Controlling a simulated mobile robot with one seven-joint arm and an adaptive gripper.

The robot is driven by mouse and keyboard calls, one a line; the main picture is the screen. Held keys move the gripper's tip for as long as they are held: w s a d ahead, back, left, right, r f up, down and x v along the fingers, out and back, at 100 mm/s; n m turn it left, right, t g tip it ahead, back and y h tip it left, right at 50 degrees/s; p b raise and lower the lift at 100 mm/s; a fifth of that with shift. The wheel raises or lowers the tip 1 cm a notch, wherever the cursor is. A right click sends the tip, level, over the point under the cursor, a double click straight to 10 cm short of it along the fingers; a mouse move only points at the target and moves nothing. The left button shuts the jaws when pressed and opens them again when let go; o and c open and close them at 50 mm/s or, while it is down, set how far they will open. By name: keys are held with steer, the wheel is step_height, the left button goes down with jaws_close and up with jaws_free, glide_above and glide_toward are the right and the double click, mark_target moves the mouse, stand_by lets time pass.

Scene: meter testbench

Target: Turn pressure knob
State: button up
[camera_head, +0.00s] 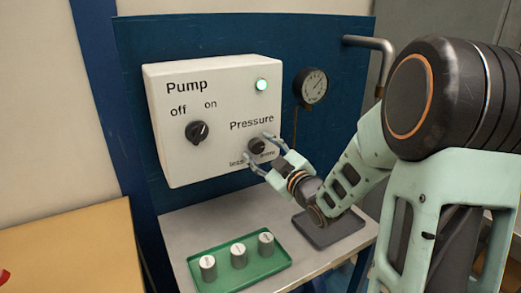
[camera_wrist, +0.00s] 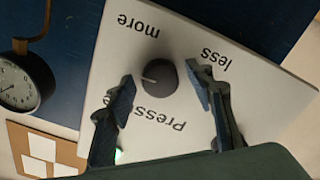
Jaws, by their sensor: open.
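The pressure knob (camera_head: 256,146) is a small dark dial on the white control box (camera_head: 185,90), under the word "Pressure" and near "less" and "more". In the wrist view the pressure knob (camera_wrist: 160,77) shows a light pointer line directed toward the left of the picture. My gripper (camera_head: 260,149) is at the box with its fingers spread on both sides of the knob. In the wrist view my gripper (camera_wrist: 164,87) is open, with visible gaps between both fingers and the knob. Whether the fingertips touch the box face is unclear.
The pump knob (camera_head: 197,132) and a lit green lamp (camera_head: 262,85) are on the same box. A pressure gauge (camera_head: 312,86) hangs to its right on the blue panel (camera_head: 340,120). A green tray (camera_head: 204,280) with three metal cylinders and a dark pad (camera_head: 330,230) lie on the bench below.

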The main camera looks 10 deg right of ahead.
steer(key=shift+c, duration=0.5)
steer(key=c, duration=1.1)
steer(key=shift+o, duration=0.2)
steer(key=shift+m, duration=0.7)
steer(key=o, duration=1.2)
steer(key=shift+c, duration=0.2)
steer(key=v, duration=0.7)
steer(key=shift+s, duration=0.25)
